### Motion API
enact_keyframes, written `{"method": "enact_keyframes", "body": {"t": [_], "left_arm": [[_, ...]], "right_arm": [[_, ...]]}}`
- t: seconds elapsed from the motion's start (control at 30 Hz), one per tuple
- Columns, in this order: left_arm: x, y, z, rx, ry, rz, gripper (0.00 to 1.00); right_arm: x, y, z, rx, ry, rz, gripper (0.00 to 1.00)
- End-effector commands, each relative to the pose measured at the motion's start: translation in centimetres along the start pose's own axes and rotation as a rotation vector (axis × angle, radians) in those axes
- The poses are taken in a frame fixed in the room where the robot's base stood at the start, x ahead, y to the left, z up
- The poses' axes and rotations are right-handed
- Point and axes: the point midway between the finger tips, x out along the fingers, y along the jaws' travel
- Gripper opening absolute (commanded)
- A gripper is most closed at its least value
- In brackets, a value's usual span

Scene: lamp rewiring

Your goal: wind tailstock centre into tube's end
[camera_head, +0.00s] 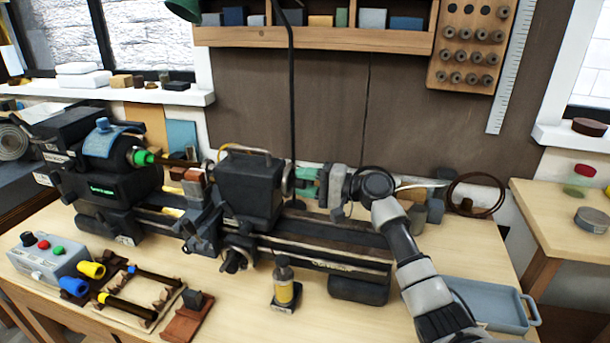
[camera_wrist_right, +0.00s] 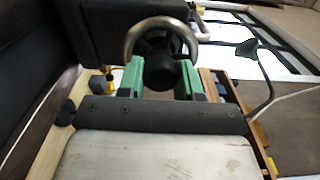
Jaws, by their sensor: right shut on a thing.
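The dark tailstock (camera_head: 250,185) stands on the lathe bed at the middle of the head view. Its handwheel (camera_head: 288,181) is at its right end; the rim also shows in the wrist view (camera_wrist_right: 133,38). My right gripper (camera_head: 305,181) has green fingers and is shut on the handwheel's dark hub (camera_wrist_right: 160,72), one finger on each side. The brown tube (camera_head: 170,162) runs right from the green-nosed headstock (camera_head: 95,180) towards the tailstock. The tailstock centre and the tube's far end are too small and covered to tell apart. My left gripper is out of view.
A small amber bottle (camera_head: 284,288) stands before the bed. A blue-grey tray (camera_head: 495,305) lies at the right, near my right arm. A coiled cable (camera_head: 475,195) is at the back right.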

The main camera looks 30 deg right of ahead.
Motion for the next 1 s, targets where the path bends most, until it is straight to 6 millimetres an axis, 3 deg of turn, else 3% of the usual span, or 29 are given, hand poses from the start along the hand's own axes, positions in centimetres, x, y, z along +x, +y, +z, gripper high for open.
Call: {"method": "enact_keyframes", "body": {"t": [0.6,1.0], "left_arm": [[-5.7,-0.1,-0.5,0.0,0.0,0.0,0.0],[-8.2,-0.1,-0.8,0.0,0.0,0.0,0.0]], "right_arm": [[-0.1,-0.4,-0.1,0.581,0.005,-0.005,0.11],[-0.1,-0.1,0.0,0.854,0.003,-0.006,0.11]]}}
